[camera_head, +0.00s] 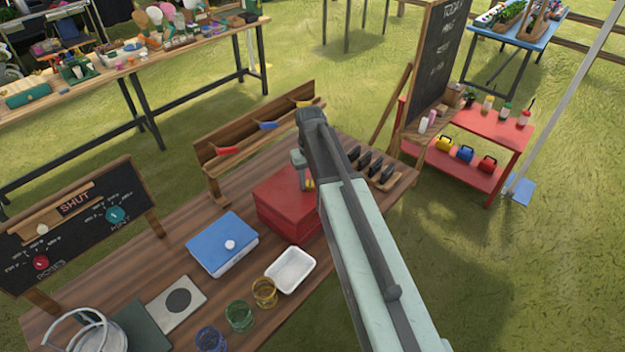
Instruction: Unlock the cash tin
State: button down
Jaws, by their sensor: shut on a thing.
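The red cash tin (275,208) sits closed on the wooden table (185,245), near its middle. My gripper (306,180) is over the tin's back right part, pointing down, with my arm hiding the tin's right side. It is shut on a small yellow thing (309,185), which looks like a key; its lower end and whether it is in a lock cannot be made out. No keyhole shows clearly from here.
A blue box with a white knob (223,247), a white tray (290,270) and several glass jars (240,315) stand left of and in front of the tin. A wooden rack (250,140) stands behind it; dark blocks on a holder (382,172) are to the right.

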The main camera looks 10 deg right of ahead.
aim_at(310, 182)
jog(key=m, duration=0.4)
jog(key=shift+w, duration=0.1)
jog(key=shift+m, duration=1.8)
jog(key=c, duration=0.9)
grip_release()
notch_tip(310, 182, up, 8)
jog(key=p, duration=0.8)
